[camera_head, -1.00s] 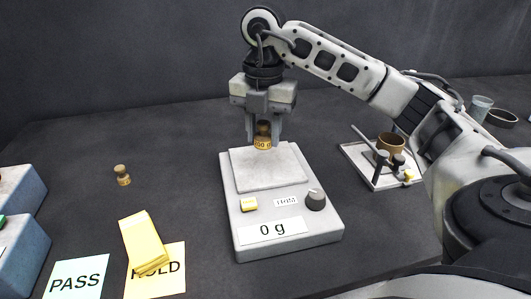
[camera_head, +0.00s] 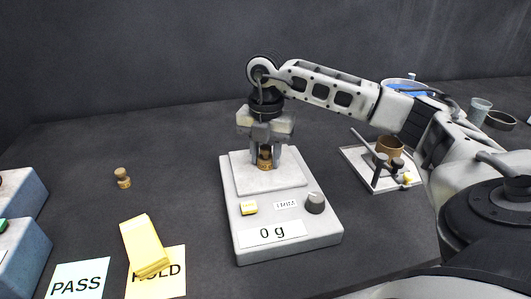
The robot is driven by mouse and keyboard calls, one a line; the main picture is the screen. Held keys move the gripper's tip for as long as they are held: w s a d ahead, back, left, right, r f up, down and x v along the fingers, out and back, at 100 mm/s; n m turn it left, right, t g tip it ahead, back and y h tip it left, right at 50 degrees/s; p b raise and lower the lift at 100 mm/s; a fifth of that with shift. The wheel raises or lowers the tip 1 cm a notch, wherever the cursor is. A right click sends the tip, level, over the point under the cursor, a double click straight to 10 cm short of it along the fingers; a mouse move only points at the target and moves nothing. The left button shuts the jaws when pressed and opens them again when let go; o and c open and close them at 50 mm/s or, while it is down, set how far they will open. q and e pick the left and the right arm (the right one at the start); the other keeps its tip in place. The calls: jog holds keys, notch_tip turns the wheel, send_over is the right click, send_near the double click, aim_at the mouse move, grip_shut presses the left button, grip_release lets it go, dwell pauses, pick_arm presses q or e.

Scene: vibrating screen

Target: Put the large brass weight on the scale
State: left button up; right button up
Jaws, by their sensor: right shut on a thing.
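The large brass weight (camera_head: 265,160) is between the fingers of my right gripper (camera_head: 265,163), which is shut on it. The weight is upright over the back part of the scale's pale plate (camera_head: 255,185). I cannot tell whether its base touches the plate. The scale (camera_head: 325,228) is a grey box whose display (camera_head: 273,232) reads 0 g. A smaller brass weight (camera_head: 122,178) stands on the table to the left. My left gripper is not in view.
A white tray (camera_head: 352,157) with a brown cup (camera_head: 390,149) and small items lies right of the scale. A yellow pad (camera_head: 143,245) overlaps the HOLD card (camera_head: 172,282); the PASS card (camera_head: 80,278) is beside it. Blue-grey boxes (camera_head: 25,250) stand at the left edge.

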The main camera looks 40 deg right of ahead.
aim_at(266, 147)
jog(key=o, duration=1.1)
jog(key=shift+r, duration=0.1)
notch_tip(266, 147, up, 12)
jog(key=shift+r+p, duration=0.1)
jog(key=shift+p, duration=0.5)
